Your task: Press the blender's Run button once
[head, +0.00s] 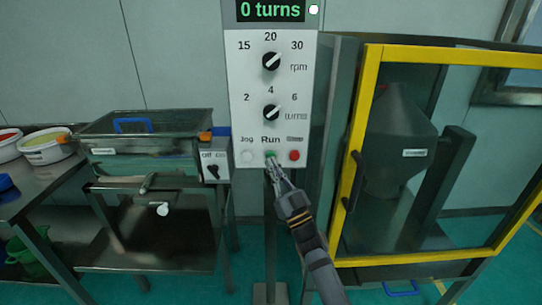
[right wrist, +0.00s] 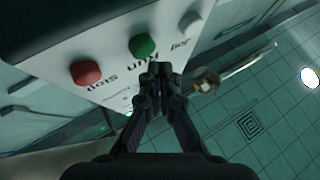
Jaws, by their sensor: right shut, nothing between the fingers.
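The control panel (head: 312,120) stands upright on a post at the centre of the head view. Its green Run button (head: 270,153) sits between the white Jog button (head: 247,156) and the red stop button (head: 294,155). My right gripper (head: 274,165) is shut and empty, its tips just below and partly over the Run button in that view. In the right wrist view, the green button (right wrist: 142,46) shows clear beside the closed fingertips (right wrist: 161,69). I cannot tell whether they touch the panel. The display (head: 270,10) reads "0 turns". My left gripper is not in view.
The blender's yellow-framed guard door (head: 371,95) stands to the right, with the grey hopper-shaped vessel (head: 392,130) behind it. Knobs sit above the buttons. To the left are a sieve machine (head: 150,160), an off/on switch (head: 213,171) and tubs on a bench.

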